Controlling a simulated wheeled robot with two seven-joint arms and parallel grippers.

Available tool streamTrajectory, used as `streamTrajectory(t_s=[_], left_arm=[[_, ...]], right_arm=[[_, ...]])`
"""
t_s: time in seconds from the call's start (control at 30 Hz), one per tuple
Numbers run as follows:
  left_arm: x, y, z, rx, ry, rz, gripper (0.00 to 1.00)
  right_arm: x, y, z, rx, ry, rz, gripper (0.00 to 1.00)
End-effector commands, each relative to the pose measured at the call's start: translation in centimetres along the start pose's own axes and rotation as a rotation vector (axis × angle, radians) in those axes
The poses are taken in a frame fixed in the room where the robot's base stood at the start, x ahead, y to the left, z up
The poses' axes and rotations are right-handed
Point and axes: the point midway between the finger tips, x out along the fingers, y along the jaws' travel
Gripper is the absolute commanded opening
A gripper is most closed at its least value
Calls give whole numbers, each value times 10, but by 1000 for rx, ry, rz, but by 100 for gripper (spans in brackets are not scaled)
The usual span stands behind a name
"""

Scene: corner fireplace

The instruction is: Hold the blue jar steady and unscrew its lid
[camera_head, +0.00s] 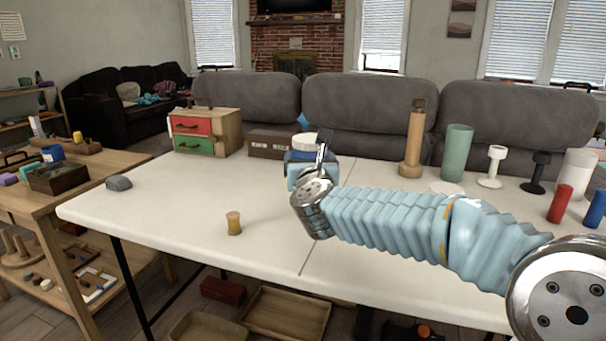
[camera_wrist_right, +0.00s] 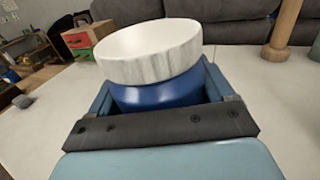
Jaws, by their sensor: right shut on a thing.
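The blue jar (camera_wrist_right: 158,93) is between the fingers of my right gripper (camera_head: 306,166), which is shut on its body. Its wide white ribbed lid (camera_wrist_right: 150,50) sits on top, above the fingers. In the wrist view, the lid leans slightly, but I cannot tell whether it is loose. In the head view, the lid (camera_head: 306,140) shows behind the gripper, and the jar's body is mostly hidden by the gripper. The jar is over the back middle of the white table (camera_head: 170,200); I cannot tell if it touches the top. My left gripper is not in view.
A drawer box (camera_head: 228,130) and brown box (camera_head: 270,143) are behind. A wooden bottle (camera_head: 412,145), green cup (camera_head: 457,153) and several other items stand right. The front left is mostly clear.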

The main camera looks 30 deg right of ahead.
Motion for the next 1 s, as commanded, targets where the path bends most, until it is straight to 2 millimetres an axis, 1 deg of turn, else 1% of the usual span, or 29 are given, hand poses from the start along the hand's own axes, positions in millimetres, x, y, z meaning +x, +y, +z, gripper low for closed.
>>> streamTrajectory(t_s=[0.03, 0.1, 0.2, 0.3, 0.43, 0.67, 0.7, 0.77, 1.0], left_arm=[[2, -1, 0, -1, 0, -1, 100], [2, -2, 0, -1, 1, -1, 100], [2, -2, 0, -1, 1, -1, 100], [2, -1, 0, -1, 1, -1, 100], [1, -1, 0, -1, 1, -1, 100], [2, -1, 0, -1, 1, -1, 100], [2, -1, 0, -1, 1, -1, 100], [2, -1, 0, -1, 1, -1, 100], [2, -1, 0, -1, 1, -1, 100]], right_arm=[[-13, -2, 7, 2, -6, 1, 44], [-28, -5, 13, 1, -5, 0, 44], [-44, -8, 20, 1, -4, 0, 44], [-54, -11, 25, 0, -2, -1, 44], [-60, -12, 27, 1, -1, -1, 44], [-61, -12, 27, 0, 0, 0, 44], [-61, -12, 27, 0, -1, -1, 78], [-61, -12, 27, 0, -1, -1, 69], [-60, -12, 27, 0, -1, -1, 32]])
